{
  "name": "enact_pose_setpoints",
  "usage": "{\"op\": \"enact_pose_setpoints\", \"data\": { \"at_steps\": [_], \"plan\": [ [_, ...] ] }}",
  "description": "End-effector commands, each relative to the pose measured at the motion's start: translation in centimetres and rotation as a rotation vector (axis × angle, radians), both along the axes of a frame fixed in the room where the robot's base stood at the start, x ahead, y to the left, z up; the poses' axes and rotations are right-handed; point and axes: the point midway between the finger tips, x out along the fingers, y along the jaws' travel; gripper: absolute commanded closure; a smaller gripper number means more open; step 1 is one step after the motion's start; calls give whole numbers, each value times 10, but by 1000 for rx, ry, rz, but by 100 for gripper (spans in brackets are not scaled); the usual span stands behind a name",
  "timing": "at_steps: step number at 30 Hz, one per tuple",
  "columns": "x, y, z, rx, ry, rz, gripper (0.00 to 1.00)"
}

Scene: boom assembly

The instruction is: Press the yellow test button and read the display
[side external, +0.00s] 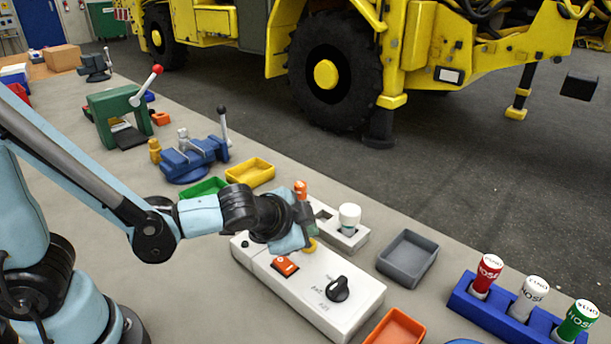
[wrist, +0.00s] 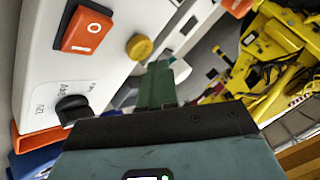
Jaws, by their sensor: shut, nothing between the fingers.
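A white test box (side external: 340,295) lies on the bench. Its yellow button (side external: 309,245) is partly hidden behind my gripper (side external: 308,222) in the side view. The button (wrist: 139,46) shows whole in the wrist view, round and on the white face. My gripper is shut and empty. Its green fingers (wrist: 157,84) appear close beside the button in the wrist view; I cannot tell whether they touch it. An orange rocker switch (wrist: 87,28) and a black knob (wrist: 72,109) share the box's face. I see no readable display on the box.
A white holder with a white-capped part (side external: 349,216) stands behind the box. A grey tray (side external: 407,258), an orange tray (side external: 396,328) and a blue rack (side external: 500,315) of capped cylinders are to the right. Green (side external: 203,188) and yellow (side external: 250,172) trays and a blue vise (side external: 194,158) stand behind.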

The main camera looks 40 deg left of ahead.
Motion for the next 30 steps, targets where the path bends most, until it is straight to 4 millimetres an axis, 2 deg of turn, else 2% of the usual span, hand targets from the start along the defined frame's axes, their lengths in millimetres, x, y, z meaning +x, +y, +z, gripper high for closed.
{"op": "enact_pose_setpoints", "data": {
  "at_steps": [12,30],
  "plan": [
    [0,0,-8,0,0,0,100],
    [0,0,-11,0,0,0,100]
  ]
}}
